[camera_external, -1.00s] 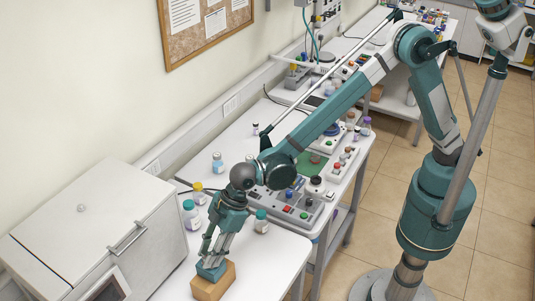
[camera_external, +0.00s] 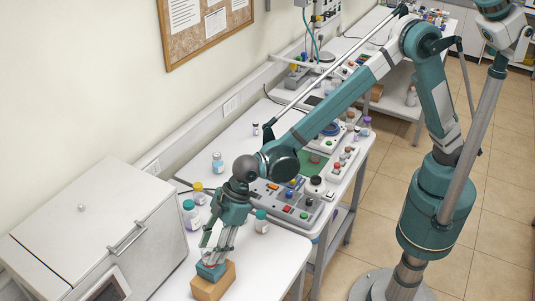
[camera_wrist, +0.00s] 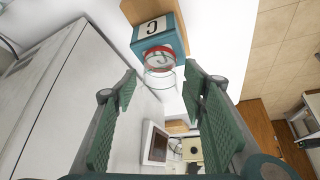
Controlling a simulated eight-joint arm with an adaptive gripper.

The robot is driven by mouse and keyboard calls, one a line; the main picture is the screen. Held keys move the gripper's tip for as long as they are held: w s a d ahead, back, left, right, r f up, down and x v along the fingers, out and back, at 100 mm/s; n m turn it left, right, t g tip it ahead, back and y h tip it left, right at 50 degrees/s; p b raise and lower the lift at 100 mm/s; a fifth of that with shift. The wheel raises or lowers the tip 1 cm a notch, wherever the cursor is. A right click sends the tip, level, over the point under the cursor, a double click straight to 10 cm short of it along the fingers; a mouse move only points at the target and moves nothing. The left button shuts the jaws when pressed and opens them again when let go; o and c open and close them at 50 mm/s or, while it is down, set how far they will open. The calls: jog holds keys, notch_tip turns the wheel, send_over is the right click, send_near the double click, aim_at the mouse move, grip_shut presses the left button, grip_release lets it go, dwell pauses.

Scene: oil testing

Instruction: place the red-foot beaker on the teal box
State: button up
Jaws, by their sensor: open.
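In the outside view the beaker is faint, just above the box. My gripper (camera_wrist: 162,88) is open, its green-padded fingers apart on either side of the near end of the beaker, with gaps showing. In the outside view my gripper (camera_external: 221,246) is just above and right of the box.
A wooden block (camera_external: 213,287) is under the teal box. Several bottles, one teal-capped (camera_external: 190,216), stand behind my gripper. A white cabinet (camera_external: 100,215) is close on the left. Control panels (camera_external: 290,203) lie further back.

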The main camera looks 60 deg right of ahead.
jog(key=v, duration=0.9)
jog(key=shift+r, duration=0.3)
jog(key=shift+d, duration=0.1)
dwell(0.4)
jog(key=w+d+r+m+t+h, duration=0.15)
jog(key=d+r, duration=0.25)
jog(key=d, duration=1)
jog(key=w+d+r+m, duration=0.1)
jog(key=d+r+m, duration=0.2)
jog(key=d, duration=1.1)
jog(key=w+d+r+m+t+h, duration=0.15)
jog(key=d+r, duration=0.25)
jog(key=d, duration=1)
jog(key=s+d+f+m+h, duration=0.1)
jog(key=s+d+f+m, duration=0.1)
jog(key=s+d, duration=0.4)
jog(key=s+d+f+m+t, duration=0.1)
jog(key=s+d, duration=0.6)
jog(key=d, duration=0.9)
jog(key=s+d+f+m+h, duration=0.1)
jog(key=s+d+f+m, duration=0.2)
jog(key=s+d, duration=0.4)
jog(key=d+m, duration=0.1)
jog(key=d, duration=0.3)
jog(key=shift+d+t+h, duration=0.25)
jog(key=shift+t+h, duration=0.05)
jog(key=shift+t, duration=0.1)
